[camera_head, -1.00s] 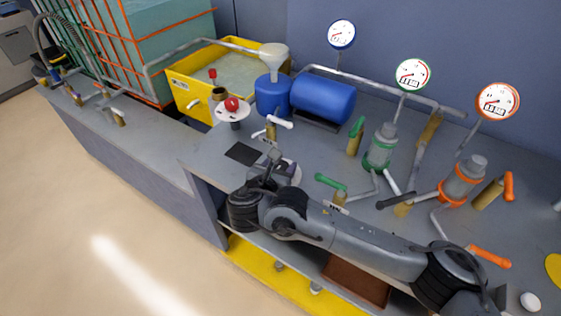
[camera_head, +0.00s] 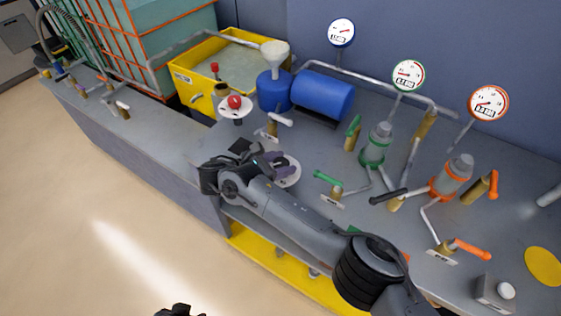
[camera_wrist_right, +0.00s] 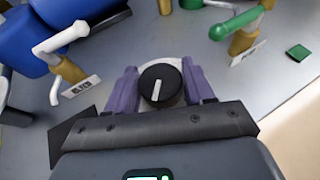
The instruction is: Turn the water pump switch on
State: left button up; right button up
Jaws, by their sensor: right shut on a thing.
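A round black knob (camera_wrist_right: 160,84) with a white pointer line sits on a pale round dial plate (camera_head: 288,172) on the grey bench. My right gripper (camera_wrist_right: 161,86) has its purple fingers on either side of the knob and is shut on it. The pointer line runs nearly along the fingers, slightly tilted.
Left of the dial is a white-handled valve (camera_head: 275,124); right of it is a green-handled valve (camera_head: 330,184). A red button (camera_head: 235,102) stands behind. Blue tanks (camera_head: 323,96), pipes and gauges fill the back. A grey box (camera_head: 494,292) is at the front right.

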dwell(0.4)
jog(key=o, duration=1)
